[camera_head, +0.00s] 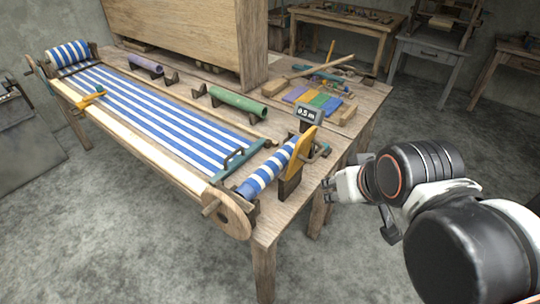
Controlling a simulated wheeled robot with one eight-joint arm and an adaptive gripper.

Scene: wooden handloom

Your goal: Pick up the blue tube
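A purplish-blue tube (146,64) lies on the loom table's far side, in front of the wooden panel. It is the nearest match I see to a plain blue tube. A green tube (238,104) lies to its right on dark supports. A blue-and-white striped roll (268,170) with a blue end sits at the near end of the loom. My gripper (328,191) is right of the table's near end, pointing left, well apart from the tubes. Its small fingertips look parted, with nothing between them.
The wooden handloom (130,140) carries striped cloth. A wheel (230,213), an orange-yellow upright (300,152) and a "0.5 m" display (308,113) stand near my gripper. Coloured strips (313,100) and tools lie at the table's right. Grey floor (130,250) is clear in front.

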